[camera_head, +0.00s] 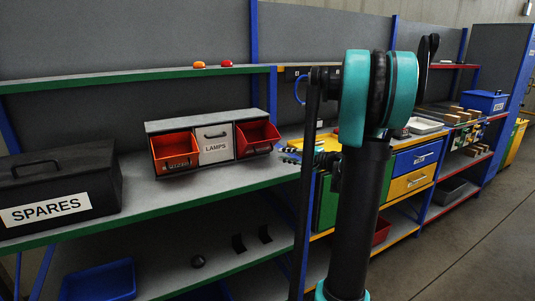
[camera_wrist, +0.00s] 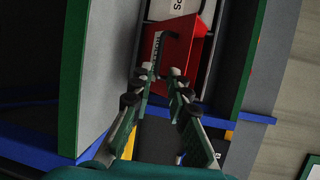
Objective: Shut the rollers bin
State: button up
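A small grey unit on the shelf holds three bins in the head view. The left orange-red bin (camera_head: 175,153) and the right red bin (camera_head: 257,139) are both tilted out, open. The white middle bin (camera_head: 214,144), labelled LAMPS, is shut. The labels on the red bins are too small to read, so I cannot tell which is the rollers bin. My gripper (camera_head: 290,155) is just right of the right red bin, partly hidden by my arm. In the wrist view its fingertips (camera_wrist: 162,72) are apart and empty, close in front of that red bin (camera_wrist: 185,45); contact is unclear.
A black SPARES case (camera_head: 60,187) stands left on the same green-edged shelf. A blue tray (camera_head: 98,281) and small dark parts lie on the shelf below. Blue uprights (camera_head: 272,92) stand close to the gripper. Blue and yellow drawers (camera_head: 409,180) are to the right; floor there is clear.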

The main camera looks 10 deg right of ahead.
jog(key=x, duration=0.9)
jog(key=shift+f, duration=0.1)
grip_shut()
